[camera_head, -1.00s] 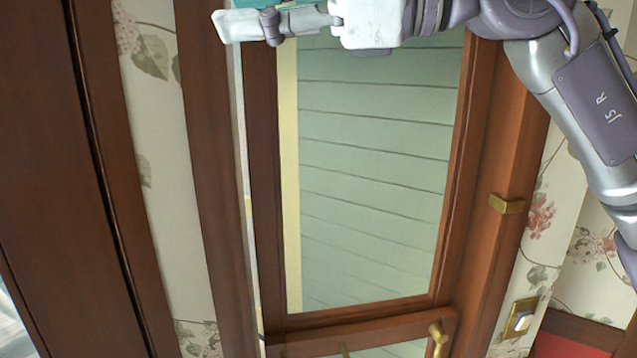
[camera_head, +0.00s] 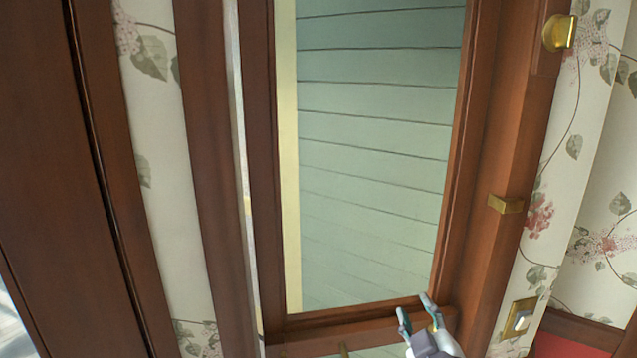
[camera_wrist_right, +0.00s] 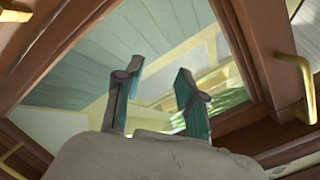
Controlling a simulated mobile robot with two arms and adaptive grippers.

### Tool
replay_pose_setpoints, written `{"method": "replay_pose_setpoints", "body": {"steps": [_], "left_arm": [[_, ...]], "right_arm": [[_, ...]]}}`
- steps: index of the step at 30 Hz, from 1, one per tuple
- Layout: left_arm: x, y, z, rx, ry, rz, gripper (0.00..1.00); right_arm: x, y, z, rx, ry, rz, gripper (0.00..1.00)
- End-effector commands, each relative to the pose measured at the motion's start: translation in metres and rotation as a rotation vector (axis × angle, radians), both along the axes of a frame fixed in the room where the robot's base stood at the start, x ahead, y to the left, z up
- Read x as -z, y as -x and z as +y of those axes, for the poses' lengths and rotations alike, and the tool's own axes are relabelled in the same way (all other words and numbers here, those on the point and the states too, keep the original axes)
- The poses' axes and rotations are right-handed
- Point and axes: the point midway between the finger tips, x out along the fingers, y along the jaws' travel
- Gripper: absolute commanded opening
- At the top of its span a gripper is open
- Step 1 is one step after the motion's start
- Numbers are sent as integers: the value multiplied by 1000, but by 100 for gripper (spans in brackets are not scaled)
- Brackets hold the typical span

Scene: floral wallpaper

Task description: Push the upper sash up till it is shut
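The wood-framed sash (camera_head: 350,328) fills the middle of the head view, its glass showing pale green siding outside. Its lower rail crosses near the bottom of the picture; which sash this is, I cannot tell for sure. My right gripper (camera_head: 413,304) is open and empty, fingers pointing up, in front of the lower right corner of the pane. Contact with the rail cannot be told. In the right wrist view the gripper (camera_wrist_right: 159,72) has its two teal-padded fingers apart before the glass, with a brass handle (camera_wrist_right: 300,88) to the right. My left gripper is not in view.
A brass catch (camera_head: 506,204) sits on the right jamb and a brass knob (camera_head: 559,32) above it. A light switch (camera_head: 520,317) is on the floral wall at right. Dark wood panelling (camera_head: 50,180) stands at left.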

Motion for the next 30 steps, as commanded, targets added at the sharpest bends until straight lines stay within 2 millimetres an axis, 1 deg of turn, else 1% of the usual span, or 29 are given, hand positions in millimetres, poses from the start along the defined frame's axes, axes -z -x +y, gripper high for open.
{"method": "replay_pose_setpoints", "body": {"steps": [1, 2, 3, 5, 6, 8, 9, 11, 12, 15, 18, 23, 24, 29, 30], "left_arm": [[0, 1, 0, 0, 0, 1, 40], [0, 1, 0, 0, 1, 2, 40], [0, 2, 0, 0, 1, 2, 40], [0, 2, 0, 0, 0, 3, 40], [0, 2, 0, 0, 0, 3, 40], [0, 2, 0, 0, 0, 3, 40], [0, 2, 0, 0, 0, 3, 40], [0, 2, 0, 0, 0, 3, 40], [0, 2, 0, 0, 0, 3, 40], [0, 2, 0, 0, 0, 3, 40], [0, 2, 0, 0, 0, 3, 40], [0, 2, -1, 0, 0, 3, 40], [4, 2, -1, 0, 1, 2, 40], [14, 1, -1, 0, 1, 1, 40], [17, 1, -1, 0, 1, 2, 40]], "right_arm": [[39, 18, -8, 26, -58, 123, 39], [59, 28, -11, 41, -91, 192, 39], [85, 44, -16, 64, -133, 284, 39], [121, 71, -22, 98, -190, 417, 39], [142, 90, -25, 120, -225, 502, 39], [168, 117, -29, 152, -269, 615, 39], [183, 135, -30, 170, -294, 681, 39], [200, 158, -32, 196, -323, 767, 39], [209, 173, -33, 213, -341, 819, 39], [229, 208, -35, 249, -378, 938, 39], [243, 240, -35, 283, -409, 1041, 39], [258, 289, -36, 333, -448, 1191, 39], [270, 291, -35, 340, -451, 1208, 39], [325, 278, -34, 340, -444, 1219, 39], [339, 277, -33, 341, -442, 1223, 39]]}}
